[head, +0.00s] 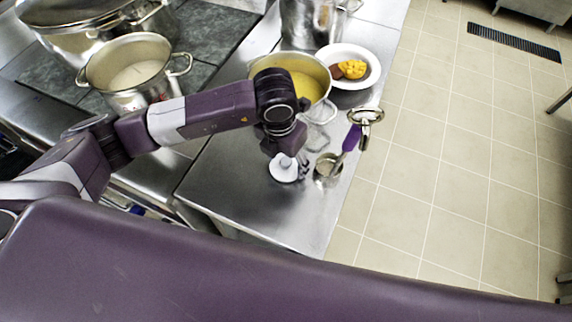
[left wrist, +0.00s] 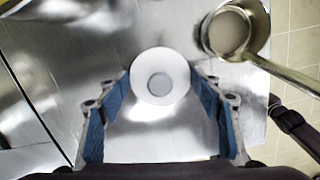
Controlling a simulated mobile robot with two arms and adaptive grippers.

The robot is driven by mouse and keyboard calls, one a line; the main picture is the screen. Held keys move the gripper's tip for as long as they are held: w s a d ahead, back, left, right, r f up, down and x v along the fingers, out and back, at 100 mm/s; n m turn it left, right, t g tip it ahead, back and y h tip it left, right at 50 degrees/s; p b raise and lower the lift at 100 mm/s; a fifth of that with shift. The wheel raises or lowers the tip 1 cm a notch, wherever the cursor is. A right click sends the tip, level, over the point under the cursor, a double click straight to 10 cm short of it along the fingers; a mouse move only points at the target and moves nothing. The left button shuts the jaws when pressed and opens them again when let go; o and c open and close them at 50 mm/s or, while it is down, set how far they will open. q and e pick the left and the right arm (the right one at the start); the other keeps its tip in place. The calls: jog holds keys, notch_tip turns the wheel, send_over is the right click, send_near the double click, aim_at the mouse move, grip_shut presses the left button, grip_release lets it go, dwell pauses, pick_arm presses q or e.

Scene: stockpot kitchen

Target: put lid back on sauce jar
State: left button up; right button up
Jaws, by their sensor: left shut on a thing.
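The white round lid (head: 283,174) with a raised knob is under my left gripper (head: 287,155), over the steel counter. In the left wrist view, the lid (left wrist: 160,66) sits between the blue-padded fingers of my left gripper (left wrist: 162,88), which are shut on it. I cannot tell whether the lid touches the counter. My right gripper is out of view.
A pot of yellow food (head: 262,68) and a white plate (head: 337,51) stand behind. The counter (head: 232,205) is bare at the front left.

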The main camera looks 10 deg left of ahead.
aim_at(286, 160)
pick_arm(q)
jog(key=shift+r, duration=0.1)
notch_tip(286, 160, up, 20)
jog(key=b, duration=0.3)
dwell(0.4)
dwell(0.5)
